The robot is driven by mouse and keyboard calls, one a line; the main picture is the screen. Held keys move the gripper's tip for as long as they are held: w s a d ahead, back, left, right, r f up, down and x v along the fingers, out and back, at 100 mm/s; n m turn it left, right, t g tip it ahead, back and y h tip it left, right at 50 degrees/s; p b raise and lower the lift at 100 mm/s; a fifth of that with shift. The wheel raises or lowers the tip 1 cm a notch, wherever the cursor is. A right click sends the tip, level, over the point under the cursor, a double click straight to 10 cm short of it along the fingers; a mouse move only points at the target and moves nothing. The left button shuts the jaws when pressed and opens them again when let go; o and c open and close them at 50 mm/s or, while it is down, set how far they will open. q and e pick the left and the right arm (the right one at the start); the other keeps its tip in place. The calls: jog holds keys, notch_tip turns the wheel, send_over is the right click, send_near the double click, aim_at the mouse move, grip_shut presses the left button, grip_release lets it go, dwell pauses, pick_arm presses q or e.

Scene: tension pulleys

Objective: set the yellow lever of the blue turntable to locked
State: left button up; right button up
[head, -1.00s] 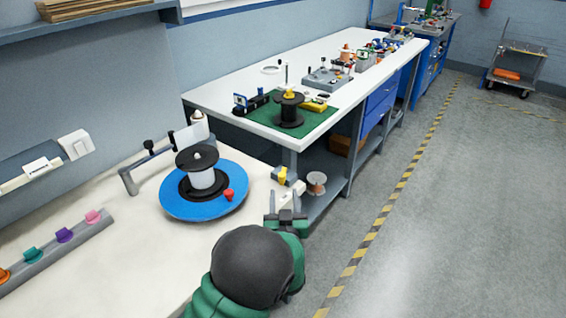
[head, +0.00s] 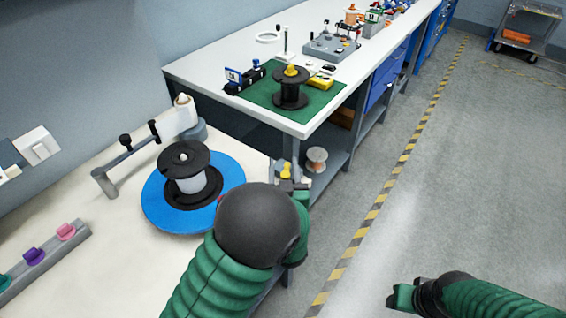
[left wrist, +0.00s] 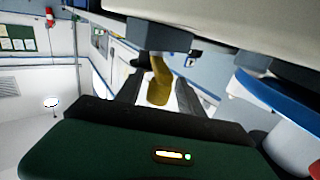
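The blue turntable (head: 160,207) lies on the near bench with a black spool (head: 183,155) standing on it. It shows at the right edge in the left wrist view (left wrist: 275,95). The yellow lever (head: 286,170) stands on a small grey mount at the bench's right edge. In the left wrist view, the lever (left wrist: 159,82) lies between my left gripper's fingers (left wrist: 158,95), which are spread with gaps on both sides. In the head view my left gripper (head: 291,186) is just in front of the lever, partly hidden by my dark wrist. My right gripper (head: 398,297) hangs over the floor; its finger opening is unclear.
A grey bracket arm (head: 125,165) and a white roll (head: 183,113) stand behind the turntable. A rail with coloured knobs (head: 40,258) lies at left. The far bench (head: 215,72) carries a green mat and another black spool.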

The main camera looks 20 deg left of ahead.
pick_arm(q)
jog(key=shift+w+d, duration=0.15)
jog(key=shift+d, duration=0.2)
jog(key=c, duration=0.7)
jog(key=shift+a, duration=0.3)
grip_shut()
jog(key=shift+d, duration=0.1)
